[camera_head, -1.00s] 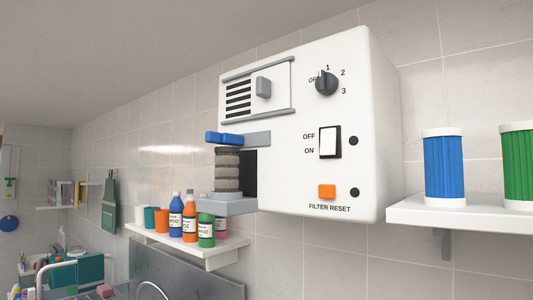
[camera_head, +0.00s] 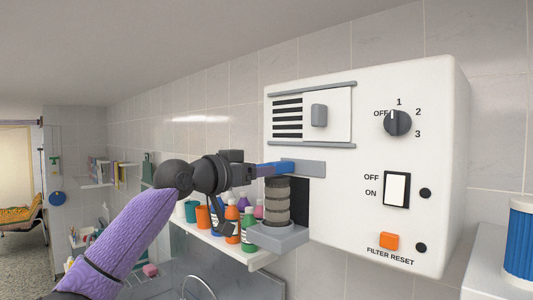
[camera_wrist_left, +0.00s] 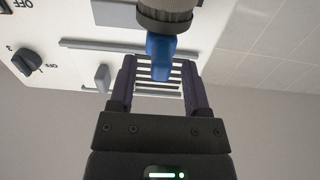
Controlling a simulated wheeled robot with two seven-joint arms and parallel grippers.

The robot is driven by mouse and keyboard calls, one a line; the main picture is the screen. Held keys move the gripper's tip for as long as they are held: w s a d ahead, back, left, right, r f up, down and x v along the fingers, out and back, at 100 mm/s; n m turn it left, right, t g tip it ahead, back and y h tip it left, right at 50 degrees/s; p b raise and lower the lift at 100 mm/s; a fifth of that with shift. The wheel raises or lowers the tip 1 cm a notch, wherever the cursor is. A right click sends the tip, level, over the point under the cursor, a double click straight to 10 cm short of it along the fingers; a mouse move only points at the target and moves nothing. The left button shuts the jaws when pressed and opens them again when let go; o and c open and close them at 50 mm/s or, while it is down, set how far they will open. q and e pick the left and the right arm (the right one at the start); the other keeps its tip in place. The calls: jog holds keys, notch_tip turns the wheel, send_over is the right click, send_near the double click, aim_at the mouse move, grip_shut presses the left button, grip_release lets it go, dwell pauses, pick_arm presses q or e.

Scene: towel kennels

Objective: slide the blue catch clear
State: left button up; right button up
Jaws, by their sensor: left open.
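The blue catch (camera_head: 271,169) juts from a grey bar (camera_head: 304,167) on the white wall unit, above the upright grey ribbed filter (camera_head: 277,204). My left gripper (camera_head: 254,169) reaches in from the left at the catch's height, partly hiding its outer end. In the left wrist view, which is upside down, the open fingers (camera_wrist_left: 158,75) stand on either side of the blue catch (camera_wrist_left: 160,48), with gaps visible on both sides. The dark end of the filter (camera_wrist_left: 166,14) shows beyond it. My right gripper is not in view.
The white unit (camera_head: 350,220) carries a dial (camera_head: 397,123), a rocker switch (camera_head: 397,189), an orange button (camera_head: 389,241) and a sliding vent cover with a grey knob (camera_head: 319,115). A shelf of bottles and cups (camera_head: 204,217) sits below my arm. A blue filter (camera_head: 520,240) stands at right.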

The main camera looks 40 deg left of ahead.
pick_arm(q)
jog(key=shift+w+r, duration=0.2)
jog(key=shift+w, duration=0.4)
jog(key=shift+w+f, duration=0.2)
jog(key=shift+w, duration=0.1)
grip_shut()
jog(key=shift+d, duration=0.1)
dwell(0.7)
